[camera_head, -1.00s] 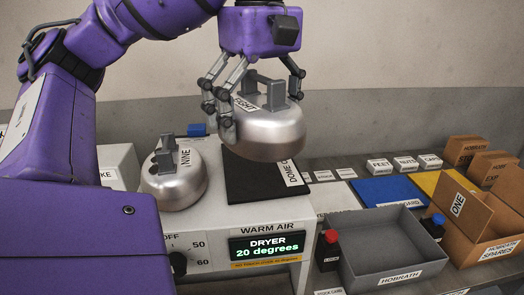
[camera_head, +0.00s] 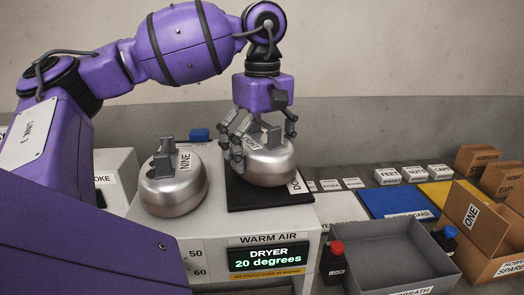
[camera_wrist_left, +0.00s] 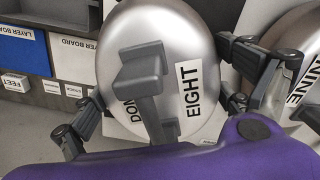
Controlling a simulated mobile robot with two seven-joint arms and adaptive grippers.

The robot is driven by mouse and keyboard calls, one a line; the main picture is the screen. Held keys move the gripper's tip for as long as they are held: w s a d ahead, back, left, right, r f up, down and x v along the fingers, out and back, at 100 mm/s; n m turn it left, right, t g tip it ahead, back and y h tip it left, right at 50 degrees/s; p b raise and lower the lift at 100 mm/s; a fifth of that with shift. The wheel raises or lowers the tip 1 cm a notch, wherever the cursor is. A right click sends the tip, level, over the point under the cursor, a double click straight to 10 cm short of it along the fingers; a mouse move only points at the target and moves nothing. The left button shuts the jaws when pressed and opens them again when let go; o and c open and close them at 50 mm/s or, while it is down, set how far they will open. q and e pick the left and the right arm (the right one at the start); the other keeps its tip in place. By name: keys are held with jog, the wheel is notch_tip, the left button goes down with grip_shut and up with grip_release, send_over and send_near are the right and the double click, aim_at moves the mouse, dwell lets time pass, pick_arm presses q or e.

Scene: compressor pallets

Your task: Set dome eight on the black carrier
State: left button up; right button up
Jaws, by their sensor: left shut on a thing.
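Dome eight (camera_head: 272,168) is a rounded silver dome with a grey handle and a white label. It stands over the black carrier (camera_head: 240,197), a flat dark slab on top of the dryer; I cannot tell whether it touches the carrier or hangs just above. My left gripper (camera_head: 264,138) is shut on dome eight, its grey fingers around the top by the handle. The left wrist view shows the label EIGHT on dome eight (camera_wrist_left: 130,45) and fingers on both sides. The dome hides part of the carrier and its label. My right gripper is not in view.
Dome nine (camera_head: 172,193) stands left of the carrier on the dryer top. The dryer display (camera_head: 268,257) reads 20 degrees. A small blue block (camera_head: 199,135) lies behind. To the right are a blue board (camera_head: 398,197), a grey bin (camera_head: 395,255) and brown boxes (camera_head: 478,158).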

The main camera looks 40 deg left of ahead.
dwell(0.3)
pick_arm(q)
jog(key=shift+f, duration=0.15)
jog(key=o, duration=1.6)
